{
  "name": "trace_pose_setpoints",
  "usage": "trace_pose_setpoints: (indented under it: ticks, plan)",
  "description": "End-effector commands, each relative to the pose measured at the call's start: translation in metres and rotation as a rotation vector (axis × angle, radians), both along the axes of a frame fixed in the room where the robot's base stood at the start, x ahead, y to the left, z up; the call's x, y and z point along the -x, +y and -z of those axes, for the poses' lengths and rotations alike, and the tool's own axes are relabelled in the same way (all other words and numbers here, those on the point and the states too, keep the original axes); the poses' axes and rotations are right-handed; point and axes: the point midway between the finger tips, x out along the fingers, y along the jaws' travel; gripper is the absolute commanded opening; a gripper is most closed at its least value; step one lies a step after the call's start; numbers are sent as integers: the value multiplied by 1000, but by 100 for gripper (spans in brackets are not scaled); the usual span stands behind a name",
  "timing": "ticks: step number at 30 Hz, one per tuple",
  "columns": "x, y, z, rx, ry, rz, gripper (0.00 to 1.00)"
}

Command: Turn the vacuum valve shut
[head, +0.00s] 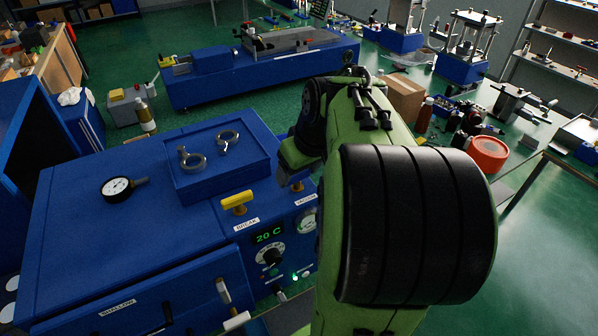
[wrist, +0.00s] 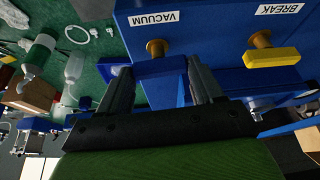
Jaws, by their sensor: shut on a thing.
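The vacuum valve shows in the wrist view as a brass stem (wrist: 157,47) with a blue bar handle (wrist: 158,68), beside the upside-down VACUUM label (wrist: 154,18). My gripper (wrist: 160,80) has one finger at each end of this handle and is shut on it. The handle lies across the picture, roughly in line with the yellow one. In the head view my gripper (head: 294,160) is at the right edge of the blue cabinet (head: 90,225), over the brass stem (head: 297,186). My gripper hides the blue handle there.
The yellow BREAK handle (head: 237,202) stands close to the left in the head view. A dial panel (head: 270,252) is on the cabinet's front. A gauge (head: 118,188) and two metal clamps (head: 192,160) lie on top. A cardboard box (head: 403,97) stands beyond my arm.

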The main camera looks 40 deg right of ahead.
Motion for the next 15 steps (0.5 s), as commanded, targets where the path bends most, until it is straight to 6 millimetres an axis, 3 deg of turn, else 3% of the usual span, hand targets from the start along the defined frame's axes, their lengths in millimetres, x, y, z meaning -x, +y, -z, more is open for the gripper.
trace_pose_setpoints:
  ticks: [15]
  plan:
    - [0, 1, 0, -2, 3, 109, 36]
